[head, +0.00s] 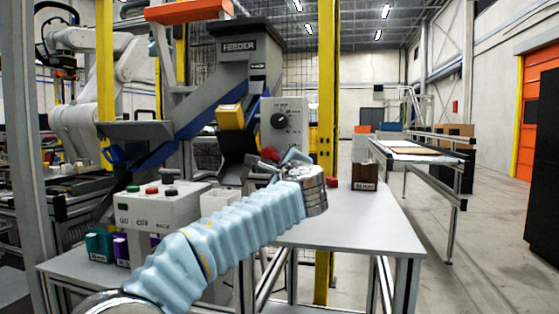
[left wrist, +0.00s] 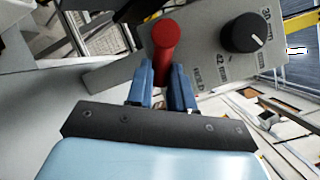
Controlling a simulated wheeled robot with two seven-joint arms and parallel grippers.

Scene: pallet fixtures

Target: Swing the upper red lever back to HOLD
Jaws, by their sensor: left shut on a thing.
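The red lever (left wrist: 166,38) shows in the left wrist view as a round red grip between the two blue fingers of my left gripper (left wrist: 161,75), which is shut on it. In the head view the red lever (head: 269,154) shows at the foot of the grey dial panel (head: 298,110), with my left gripper (head: 284,158) at it, seen from behind. The panel's lettering (left wrist: 197,78), which seems to read HOLD, lies just right of the fingers in the left wrist view. The lever's base is hidden. My right gripper is not in view.
A black dial (left wrist: 243,33) sits on the panel right of the lever. The FEEDER hopper (head: 238,50) and a yellow block (head: 229,117) are behind. A button box (head: 160,207) stands left on the grey table (head: 360,215). The table's right part is mostly clear.

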